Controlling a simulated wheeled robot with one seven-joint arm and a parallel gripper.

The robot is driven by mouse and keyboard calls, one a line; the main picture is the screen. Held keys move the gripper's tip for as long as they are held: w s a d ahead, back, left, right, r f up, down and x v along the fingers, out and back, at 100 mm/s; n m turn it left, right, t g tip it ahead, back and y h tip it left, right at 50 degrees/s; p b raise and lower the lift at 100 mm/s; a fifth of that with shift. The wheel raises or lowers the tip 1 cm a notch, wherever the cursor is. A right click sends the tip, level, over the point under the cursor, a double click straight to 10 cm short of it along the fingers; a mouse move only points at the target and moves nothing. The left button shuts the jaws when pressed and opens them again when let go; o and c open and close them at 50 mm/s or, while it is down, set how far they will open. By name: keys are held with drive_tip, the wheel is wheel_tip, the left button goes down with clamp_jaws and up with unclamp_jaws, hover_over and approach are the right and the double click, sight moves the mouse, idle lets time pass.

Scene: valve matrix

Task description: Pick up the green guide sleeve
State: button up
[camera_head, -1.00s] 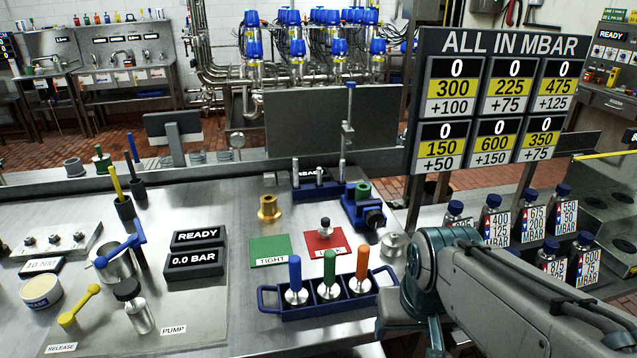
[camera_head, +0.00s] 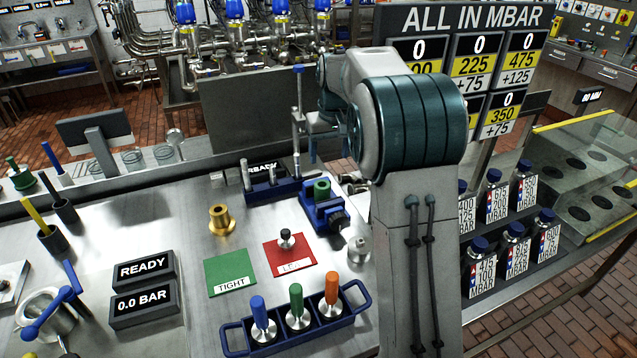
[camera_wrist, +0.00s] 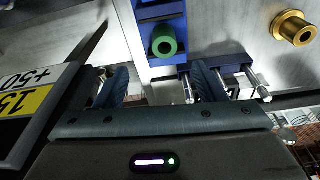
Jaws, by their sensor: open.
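The green guide sleeve (camera_head: 321,190) stands upright in a blue vise (camera_head: 325,212) on the steel bench. In the wrist view the sleeve (camera_wrist: 164,42) shows its round open top, beside the blue vise body (camera_wrist: 162,12). My gripper (camera_head: 326,150) is above and behind the vise in the head view, partly hidden by my arm. In the wrist view my gripper (camera_wrist: 160,82) is open and empty, its two dark fingers apart. The sleeve appears between the finger lines but beyond the tips, not touched.
A blue rack with metal pins (camera_head: 272,187) and a brass flanged bushing (camera_head: 221,218) stand left of the vise. A blue tray of colored-handled tools (camera_head: 345,320) is in front. The pressure board (camera_head: 392,20) rises behind my arm; labelled bottles (camera_head: 513,240) stand right.

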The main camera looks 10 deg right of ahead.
drive_tip(key=p, duration=0.1)
hover_over(322, 186)
drive_tip(key=s, duration=0.3)
drive_tip(key=f, duration=0.8)
drive_tip(key=shift+w+f, duration=0.2)
drive_tip(key=shift+f, duration=0.1)
drive_tip(key=shift+w+a+f+p, duration=0.1)
drive_tip(key=shift+w+f+p, duration=0.2)
drive_tip(key=shift+f, duration=0.5)
drive_tip(key=shift+w+d+f+p, duration=0.15)
drive_tip(key=shift+f+p, duration=0.1)
drive_tip(key=shift+f, duration=0.6)
drive_tip(key=shift+w+a+f+p, duration=0.15)
drive_tip(key=shift+w+f+p, duration=0.15)
drive_tip(key=shift+f, duration=0.5)
drive_tip(key=c, duration=1.1)
